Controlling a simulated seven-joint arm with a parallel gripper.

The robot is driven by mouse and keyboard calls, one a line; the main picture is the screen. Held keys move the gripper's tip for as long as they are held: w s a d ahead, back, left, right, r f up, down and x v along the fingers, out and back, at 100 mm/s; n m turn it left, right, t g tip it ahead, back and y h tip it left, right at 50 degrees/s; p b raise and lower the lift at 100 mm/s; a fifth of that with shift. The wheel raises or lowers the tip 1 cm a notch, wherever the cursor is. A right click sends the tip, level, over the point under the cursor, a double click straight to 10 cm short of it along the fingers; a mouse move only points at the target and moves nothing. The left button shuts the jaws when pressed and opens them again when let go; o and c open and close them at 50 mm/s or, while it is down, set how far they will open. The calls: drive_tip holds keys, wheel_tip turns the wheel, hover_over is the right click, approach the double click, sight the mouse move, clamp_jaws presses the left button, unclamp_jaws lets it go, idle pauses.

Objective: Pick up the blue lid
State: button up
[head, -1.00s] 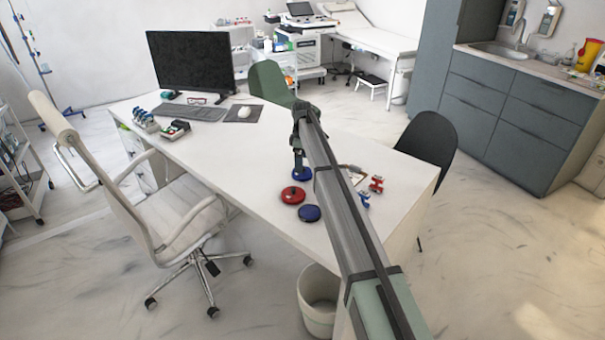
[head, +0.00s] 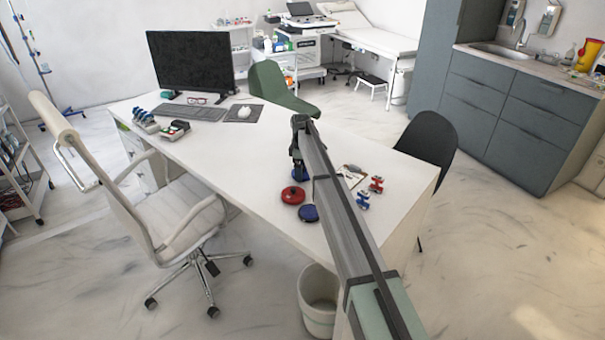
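A second round blue disc (head: 309,213) lies nearer the desk's front edge, beside my arm. I cannot tell from the view which blue disc is the lid.
Red (head: 376,184) and blue (head: 363,200) small items and a clipboard (head: 352,174) lie right of my arm. A monitor (head: 191,60), keyboard (head: 193,112) and mouse (head: 244,112) stand at the far left. The desk's middle left is clear.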

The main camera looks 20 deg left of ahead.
drive_tip(key=r, duration=0.9)
drive_tip(key=shift+s+a+r, duration=0.2)
drive_tip(key=shift+s+r, duration=0.1)
drive_tip(key=shift+s, duration=0.1)
drive_tip(key=n, duration=0.2)
hover_over(308, 212)
drive_tip(key=f, duration=0.1)
drive_tip(key=shift+n, duration=1.2)
drive_tip(key=shift+f, duration=0.15)
drive_tip(key=shift+f, duration=3.05)
drive_tip(key=shift+f, duration=0.15)
